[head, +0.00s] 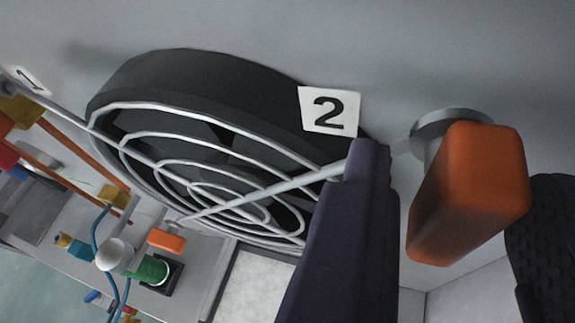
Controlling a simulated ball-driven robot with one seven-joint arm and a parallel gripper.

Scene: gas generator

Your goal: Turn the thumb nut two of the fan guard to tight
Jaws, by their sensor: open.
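The fan guard (185,155) is a ring of pale wire loops over a round black fan housing on a grey panel. A white label with a black 2 (329,111) sits at its right edge. Just right of the label is an orange block-shaped thumb nut (468,193) on a round metal base. My gripper (462,168) is open, one dark finger left of the nut and the other right of it. Gaps show on both sides, so I see no contact. The left finger hides part of the guard and its straight wire arm.
A label 1 (29,80) is at the far left. Below the guard are a small orange block (166,240), a green and white fitting (150,268), blue tubing (97,225) and orange-brown bars (88,160). The grey panel above the nut is bare.

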